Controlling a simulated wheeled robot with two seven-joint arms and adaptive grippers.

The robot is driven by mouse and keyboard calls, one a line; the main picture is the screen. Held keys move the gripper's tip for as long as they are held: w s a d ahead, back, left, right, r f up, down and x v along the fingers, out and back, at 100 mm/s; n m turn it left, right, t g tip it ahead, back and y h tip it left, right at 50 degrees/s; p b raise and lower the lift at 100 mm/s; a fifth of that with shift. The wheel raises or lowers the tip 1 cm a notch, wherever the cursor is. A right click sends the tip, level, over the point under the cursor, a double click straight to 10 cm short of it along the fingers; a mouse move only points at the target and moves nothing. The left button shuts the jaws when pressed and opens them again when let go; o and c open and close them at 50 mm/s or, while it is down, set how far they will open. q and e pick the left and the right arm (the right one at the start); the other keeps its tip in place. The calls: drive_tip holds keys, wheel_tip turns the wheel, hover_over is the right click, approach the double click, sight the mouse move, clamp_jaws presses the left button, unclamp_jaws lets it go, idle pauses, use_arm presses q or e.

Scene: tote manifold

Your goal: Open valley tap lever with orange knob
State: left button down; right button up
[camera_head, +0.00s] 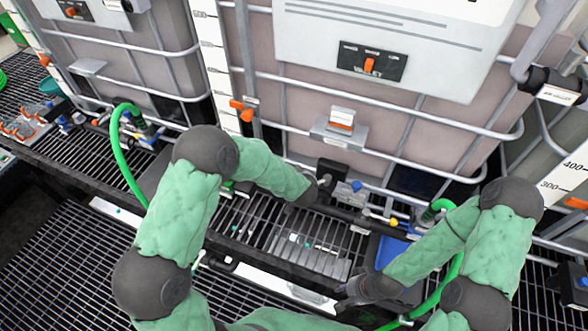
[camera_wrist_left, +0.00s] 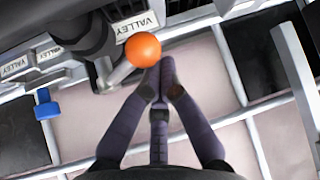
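In the left wrist view an orange ball knob (camera_wrist_left: 143,49) sits on the end of a short grey lever (camera_wrist_left: 115,76), beside a dark fitting and a white VALLEY label (camera_wrist_left: 133,26). My left gripper (camera_wrist_left: 161,76) has its fingertips together with nothing between them, right beside the knob at its lower right; I cannot tell whether they touch it. In the head view the left arm reaches the pipework below the middle tote, and the orange knob cannot be made out there. My right gripper (camera_head: 350,290) hangs low over the grating at the right; its finger opening is unclear.
The middle tote (camera_head: 460,130) in its cage bears a VALLEY plate (camera_head: 371,62). A blue handle (camera_wrist_left: 46,106) is left of the lever. Green hoses (camera_head: 127,160) run at left and right. Cage bars stand close around the left gripper. Open grating (camera_head: 60,270) lies at the lower left.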

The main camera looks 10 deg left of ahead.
use_arm(q)
drive_tip(key=n+y+p, duration=0.1)
drive_tip(key=s+d+n+p, duration=0.1)
drive_tip(key=p, duration=0.1)
drive_tip(key=s+d+n+y+p, duration=0.1)
drive_tip(key=shift+r+n+g+y+p, duration=0.2)
drive_tip(key=shift+n+g+y+p, duration=0.1)
drive_tip(key=shift+g, duration=0.1)
drive_tip(key=shift+s+d+f+n+g+y+p, duration=0.1)
drive_tip(key=shift+s+d+n+g+y+p, duration=0.3)
drive_tip(key=shift+n+p, duration=0.4)
drive_tip(key=shift+s+d+f+p, duration=0.1)
drive_tip(key=shift+s+d+p, duration=0.15)
drive_tip(key=shift+d+p, duration=0.2)
drive_tip(key=shift+s+d+f+p, duration=0.1)
drive_tip(key=shift+s+d+p, duration=0.2)
drive_tip(key=shift+d, duration=0.2)
drive_tip(key=shift+w+r, duration=0.1)
